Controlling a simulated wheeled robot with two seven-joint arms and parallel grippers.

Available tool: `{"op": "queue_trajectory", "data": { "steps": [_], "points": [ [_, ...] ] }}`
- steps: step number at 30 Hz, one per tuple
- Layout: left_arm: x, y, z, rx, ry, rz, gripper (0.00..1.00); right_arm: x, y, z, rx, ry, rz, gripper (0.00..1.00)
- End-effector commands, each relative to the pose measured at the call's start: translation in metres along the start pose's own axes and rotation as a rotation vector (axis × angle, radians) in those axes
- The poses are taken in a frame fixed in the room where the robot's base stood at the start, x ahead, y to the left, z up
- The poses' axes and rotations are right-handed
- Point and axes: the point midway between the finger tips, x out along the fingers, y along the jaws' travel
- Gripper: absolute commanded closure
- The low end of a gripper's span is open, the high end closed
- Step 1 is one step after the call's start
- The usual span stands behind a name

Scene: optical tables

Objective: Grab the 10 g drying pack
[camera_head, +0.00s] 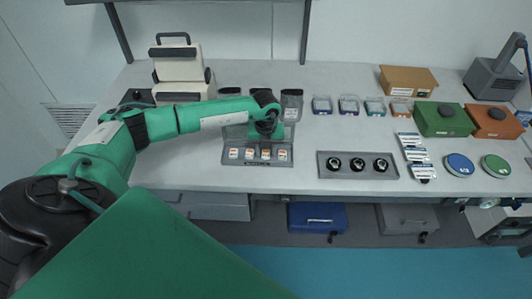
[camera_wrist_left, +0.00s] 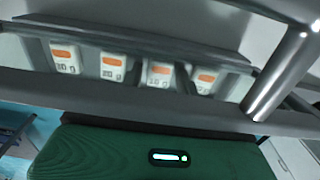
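Several small white drying packs with orange labels stand in a row in a grey tray (camera_head: 228,160). The wrist view shows the row close up. Its labels are blurred; the third pack from the left (camera_wrist_left: 159,74) seems to read 10 g, though I cannot be sure. In the head view the matching pack (camera_head: 266,154) stands third from the left. My left gripper (camera_head: 268,130) is over the back part of the tray, just behind the packs. Its fingers are mostly hidden under the wrist in the head view. My right gripper is not in view.
A grey tray (camera_head: 326,173) with black round items lies to the right. Lidded boxes (camera_head: 348,105) line the back, and a beige instrument (camera_head: 180,70) stands at back left. Green (camera_head: 440,118) and orange boxes and round discs (camera_head: 459,164) are at right. An overhead shelf frame spans the back.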

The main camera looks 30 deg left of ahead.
Motion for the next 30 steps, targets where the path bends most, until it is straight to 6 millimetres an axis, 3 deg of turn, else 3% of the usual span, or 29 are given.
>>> {"op": "queue_trajectory", "data": {
  "steps": [4, 9, 22, 26, 30],
  "points": [
    [0.000, 0.000, 0.000, 0.000, 0.000, 0.000, 0.64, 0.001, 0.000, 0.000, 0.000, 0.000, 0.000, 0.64],
    [0.000, 0.000, 0.000, 0.000, 0.000, 0.000, 0.95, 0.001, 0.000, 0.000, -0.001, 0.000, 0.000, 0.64],
    [-0.008, 0.000, 0.000, 0.001, -0.001, 0.000, 0.95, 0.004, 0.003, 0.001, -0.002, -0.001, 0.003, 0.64],
    [-0.024, 0.000, 0.001, 0.002, -0.003, -0.001, 0.95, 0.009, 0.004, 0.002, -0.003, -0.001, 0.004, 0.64],
    [-0.052, -0.001, 0.001, 0.001, -0.005, -0.003, 0.95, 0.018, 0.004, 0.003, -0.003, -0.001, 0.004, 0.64]
  ]
}}
